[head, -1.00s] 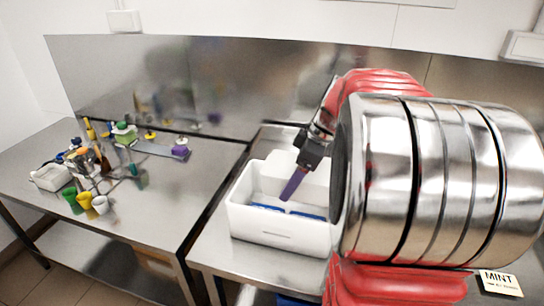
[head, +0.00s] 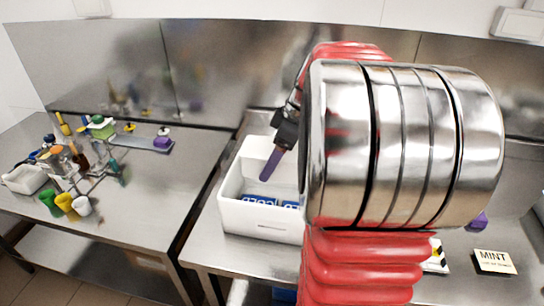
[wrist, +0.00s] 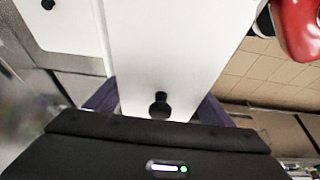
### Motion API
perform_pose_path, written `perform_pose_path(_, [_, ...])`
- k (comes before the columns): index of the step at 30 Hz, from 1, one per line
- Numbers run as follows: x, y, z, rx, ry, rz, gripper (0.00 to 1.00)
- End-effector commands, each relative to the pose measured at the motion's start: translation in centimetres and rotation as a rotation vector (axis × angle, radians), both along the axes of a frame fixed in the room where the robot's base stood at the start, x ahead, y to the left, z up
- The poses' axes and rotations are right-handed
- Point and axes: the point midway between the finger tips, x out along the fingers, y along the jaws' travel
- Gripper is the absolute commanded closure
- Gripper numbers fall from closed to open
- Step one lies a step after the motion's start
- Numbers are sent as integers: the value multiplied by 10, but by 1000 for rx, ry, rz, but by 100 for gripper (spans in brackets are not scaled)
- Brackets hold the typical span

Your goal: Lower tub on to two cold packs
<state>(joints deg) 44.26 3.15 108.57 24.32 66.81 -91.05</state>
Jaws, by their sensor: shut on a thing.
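A white open box (head: 262,224) stands on the steel counter in the head view. Blue cold packs (head: 260,200) marked COLD lie on its floor, and my arm hides the box's right part. My gripper (head: 272,162) is over the box, with one purple finger slanting down into its opening, above the packs. In the wrist view my gripper (wrist: 160,105) has its two purple fingers on either side of a smooth white body, which seems to be the tub (wrist: 165,50). A black knob shows at its near end. In the head view the tub is hidden behind my arm.
A MINT sign (head: 493,262) lies on the counter to the right. The left steel table (head: 160,185) holds cups, bottles and a white bin (head: 25,180). A gap separates the two tables. A steel back wall (head: 205,75) stands close behind the box.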

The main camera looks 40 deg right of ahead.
Motion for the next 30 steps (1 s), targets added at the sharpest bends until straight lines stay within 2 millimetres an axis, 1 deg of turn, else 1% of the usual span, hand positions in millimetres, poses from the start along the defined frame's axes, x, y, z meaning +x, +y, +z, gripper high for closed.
perform_pose_path(30, [1,0,-63,0,-1,1,68])
